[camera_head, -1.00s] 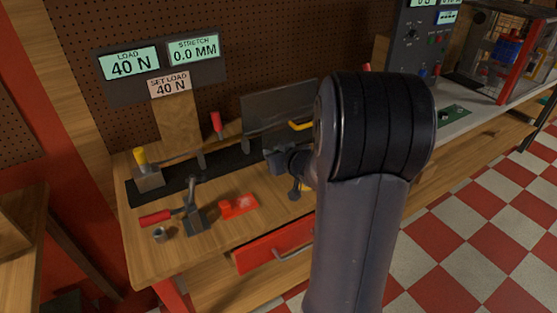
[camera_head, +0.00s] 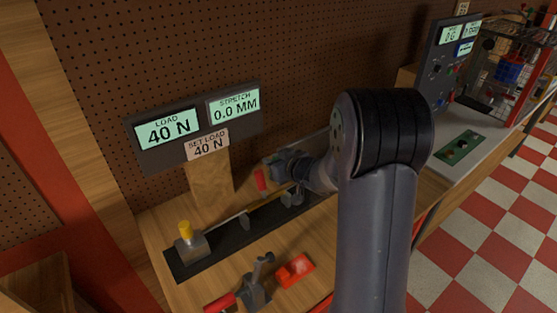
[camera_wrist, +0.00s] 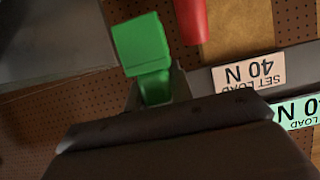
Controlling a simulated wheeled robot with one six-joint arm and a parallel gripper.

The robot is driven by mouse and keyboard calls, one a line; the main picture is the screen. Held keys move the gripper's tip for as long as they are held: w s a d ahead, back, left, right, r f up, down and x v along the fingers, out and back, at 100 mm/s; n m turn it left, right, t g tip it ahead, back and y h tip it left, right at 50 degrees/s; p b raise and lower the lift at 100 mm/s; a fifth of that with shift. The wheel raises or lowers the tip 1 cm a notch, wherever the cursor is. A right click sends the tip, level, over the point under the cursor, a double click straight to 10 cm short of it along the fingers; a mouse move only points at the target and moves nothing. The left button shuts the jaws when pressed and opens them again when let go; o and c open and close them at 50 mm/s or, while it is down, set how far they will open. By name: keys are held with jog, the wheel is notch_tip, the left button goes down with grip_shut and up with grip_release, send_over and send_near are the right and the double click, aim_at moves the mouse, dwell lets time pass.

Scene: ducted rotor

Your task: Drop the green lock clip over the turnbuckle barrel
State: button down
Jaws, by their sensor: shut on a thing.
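The green lock clip (camera_wrist: 143,45) is held at the tip of my gripper (camera_wrist: 155,90) in the wrist view. In the head view my gripper (camera_head: 272,168) is raised above the back part of the long dark rig (camera_head: 205,258), close beside a red handle (camera_head: 261,180). The clip is not discernible in the head view. A thin rod and grey supports (camera_head: 245,221) run along the rig. I cannot make out the turnbuckle barrel clearly; my gripper and arm cover part of that line. The red handle also shows in the wrist view (camera_wrist: 190,20), just right of the clip.
A display board (camera_head: 195,127) stands on a wooden post (camera_head: 210,185) behind the rig. A yellow-topped block (camera_head: 190,242) is at the rig's left end. A red-handled toggle clamp (camera_head: 252,288) and a red part (camera_head: 295,270) lie in front.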

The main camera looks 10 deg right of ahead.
dwell(0.3)
notch_tip(320, 180, down, 9)
jog(key=b, duration=0.6)
dwell(0.4)
dwell(1.1)
jog(key=c, duration=1.2)
grip_release()
jog(key=shift+d, duration=0.1)
jog(key=shift+o, duration=0.2)
jog(key=shift+s, duration=0.15)
jog(key=v, duration=1)
jog(key=shift+s+d+r+b, duration=0.15)
jog(key=shift+r+b, duration=0.05)
jog(key=shift+b, duration=0.15)
